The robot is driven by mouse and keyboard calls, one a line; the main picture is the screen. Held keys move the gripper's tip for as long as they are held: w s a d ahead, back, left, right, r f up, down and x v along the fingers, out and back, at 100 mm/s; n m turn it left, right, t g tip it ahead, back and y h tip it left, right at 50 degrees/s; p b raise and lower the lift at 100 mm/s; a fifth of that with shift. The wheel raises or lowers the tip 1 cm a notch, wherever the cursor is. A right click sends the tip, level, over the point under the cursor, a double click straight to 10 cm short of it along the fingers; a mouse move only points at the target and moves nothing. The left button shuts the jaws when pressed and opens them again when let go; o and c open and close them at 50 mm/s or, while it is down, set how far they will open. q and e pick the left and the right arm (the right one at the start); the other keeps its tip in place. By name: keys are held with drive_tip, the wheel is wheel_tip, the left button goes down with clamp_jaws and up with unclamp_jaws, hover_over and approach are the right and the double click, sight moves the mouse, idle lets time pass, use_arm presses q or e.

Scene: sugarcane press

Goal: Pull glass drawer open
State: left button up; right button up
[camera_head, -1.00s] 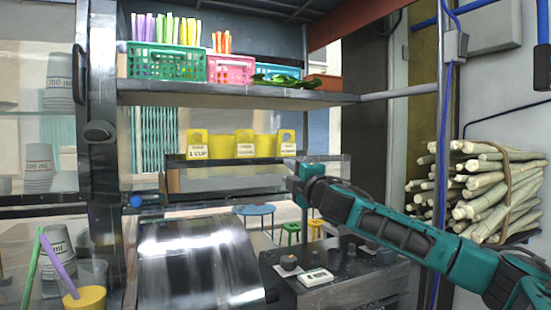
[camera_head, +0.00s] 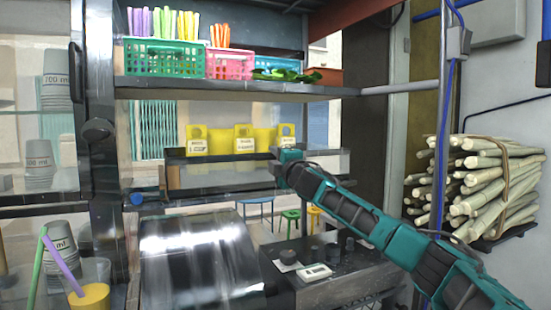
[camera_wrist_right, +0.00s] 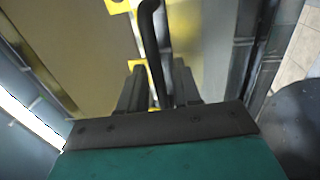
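The long glass-fronted drawer (camera_head: 225,176) runs across the middle of the head view, below and in front of the yellow holders. My right gripper (camera_head: 284,160) is at its right end, and its fingertips are hard to make out there. In the right wrist view, the two dark fingers (camera_wrist_right: 158,88) stand apart, with a dark curved bar (camera_wrist_right: 150,38), which looks like a handle, running between them. Yellow shows through a gap beside the bar, so the fingers do not look closed on it. My left gripper is out of view.
Yellow holders (camera_head: 242,142) with labels stand behind the drawer. A shiny metal drum (camera_head: 200,262) and a dark counter (camera_head: 335,285) with a small white device lie below. A shelf (camera_head: 240,88) with baskets hangs above. Sugarcane (camera_head: 478,190) is stacked at right.

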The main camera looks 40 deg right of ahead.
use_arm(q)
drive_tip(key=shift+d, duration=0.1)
use_arm(e)
clamp_jaws()
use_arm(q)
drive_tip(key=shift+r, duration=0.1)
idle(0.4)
